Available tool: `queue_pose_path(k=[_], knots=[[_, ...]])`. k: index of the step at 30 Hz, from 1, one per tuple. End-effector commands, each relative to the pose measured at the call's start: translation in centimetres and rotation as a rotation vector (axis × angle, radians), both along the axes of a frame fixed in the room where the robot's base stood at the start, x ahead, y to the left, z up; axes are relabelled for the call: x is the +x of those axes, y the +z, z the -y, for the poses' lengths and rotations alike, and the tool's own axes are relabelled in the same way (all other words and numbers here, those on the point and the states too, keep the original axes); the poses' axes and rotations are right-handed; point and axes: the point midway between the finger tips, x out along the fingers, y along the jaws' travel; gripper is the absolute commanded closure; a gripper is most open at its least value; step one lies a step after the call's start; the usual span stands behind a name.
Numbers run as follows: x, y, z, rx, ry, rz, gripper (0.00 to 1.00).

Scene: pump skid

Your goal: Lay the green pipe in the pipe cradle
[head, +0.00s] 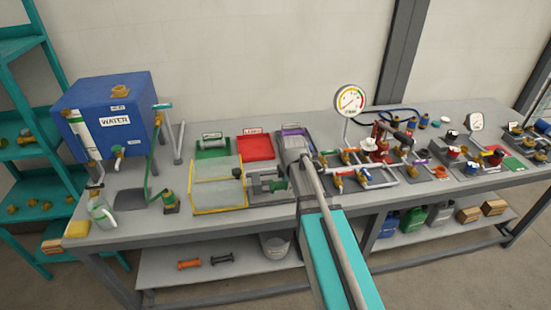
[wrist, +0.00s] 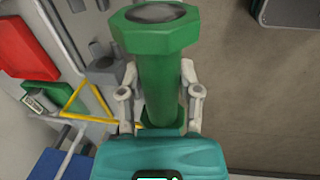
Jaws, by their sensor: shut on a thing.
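My gripper (wrist: 158,76) is shut on the green pipe (wrist: 158,80), with one finger on each side of its shaft. The pipe has a wide hexagonal end with a dark round face toward the top of the wrist view. Its other end is partly hidden by my teal gripper body. In the head view a small green part (head: 281,185), probably the pipe, shows beside my arm, which hides most of my gripper. A grey fixture (head: 262,184) on a dark plate lies next to it, possibly the pipe cradle; I cannot tell for sure.
A clear yellow-edged guard (head: 218,185) stands left of the grey fixture. Behind are a green tray (head: 212,153) and a red tray (head: 255,148). A blue water tank (head: 108,115) stands at left; gauges and valves crowd the right. The bench edge is close in the wrist view.

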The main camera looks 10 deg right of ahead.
Motion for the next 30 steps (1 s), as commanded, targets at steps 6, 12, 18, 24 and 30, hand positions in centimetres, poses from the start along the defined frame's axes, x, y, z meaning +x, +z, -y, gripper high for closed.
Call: queue_pose_path(k=[6,12,18,24,30], knots=[[0.0,0.0,-0.5,0.000,0.008,0.000,1.00],[0.2,0.0,-0.6,0.000,0.010,0.000,1.00],[2.0,0.0,-0.7,0.000,0.011,0.000,1.00],[5.8,-0.1,-0.8,0.000,0.011,0.000,1.00],[10.3,-0.2,-0.9,0.000,0.011,0.000,1.00]])
